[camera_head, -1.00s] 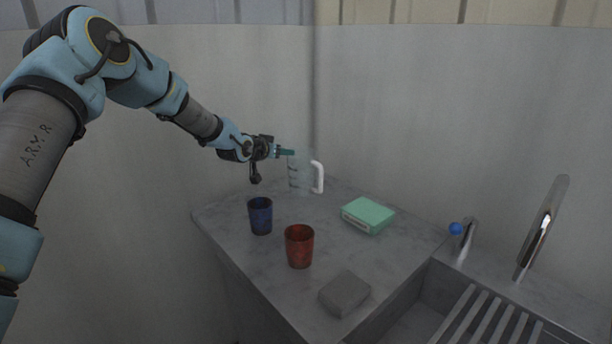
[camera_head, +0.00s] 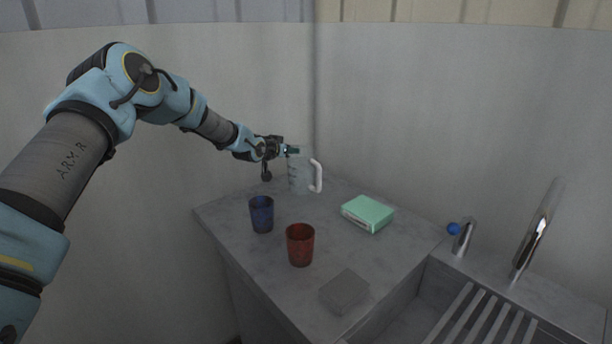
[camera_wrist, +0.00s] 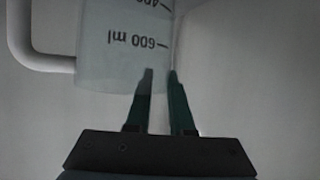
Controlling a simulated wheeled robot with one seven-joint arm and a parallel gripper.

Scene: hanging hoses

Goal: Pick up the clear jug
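The clear jug (camera_head: 297,172), with a white handle on its right, stands upright at the back of the counter. In the wrist view the jug (camera_wrist: 120,45) fills the upper left, with its scale marks upside down and its handle at the left edge. My gripper (camera_head: 293,150) is at the jug's rim, on the left side of its top. In the wrist view a narrow gap shows between the two fingers of my gripper (camera_wrist: 160,72). The left fingertip overlaps the jug and the right one lies along its side edge. I see no firm hold on the wall.
A blue cup (camera_head: 261,214) and a red cup (camera_head: 300,245) stand nearer on the grey counter (camera_head: 235,235). A green box (camera_head: 367,214) and a grey block (camera_head: 344,292) lie to the right. A sink with a tap (camera_head: 536,235) is at far right. Walls stand close behind the jug.

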